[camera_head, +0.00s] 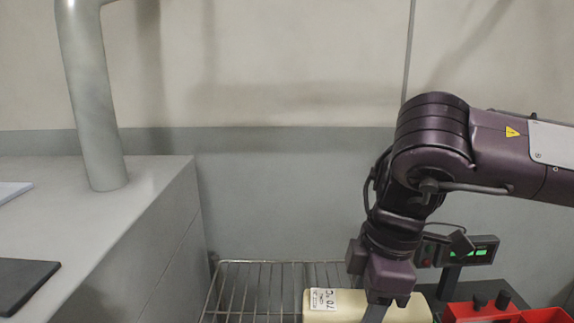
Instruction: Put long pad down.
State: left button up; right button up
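A cream-coloured block with a white label (341,306), which may be the long pad, shows at the bottom edge of the head view, at or above the right part of a wire rack (241,290). Its lower part is cut off by the frame. My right gripper (378,308) points down at the block's middle, and a pale grey finger overlaps it. The fingertips run out of the frame, so I cannot tell whether they are closed on the block or whether the block rests on the rack. My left gripper is not in view.
A grey counter (110,215) with a thick post (94,95) stands at the left, with a dark flat plate (24,280) on it. Red bins (483,312) and a device with a green display (470,252) are at the right. The rack's left part is bare.

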jog(key=w+d+f+m+t+h, duration=0.1)
jog(key=d+f+m, duration=0.4)
jog(key=m, duration=0.8)
jog(key=w+d, duration=0.1)
jog(key=d, duration=0.2)
jog(key=shift+f+m+t, duration=0.3)
jog(key=shift+f, duration=0.05)
jog(key=shift+s+d, duration=0.1)
jog(key=shift+s, duration=0.1)
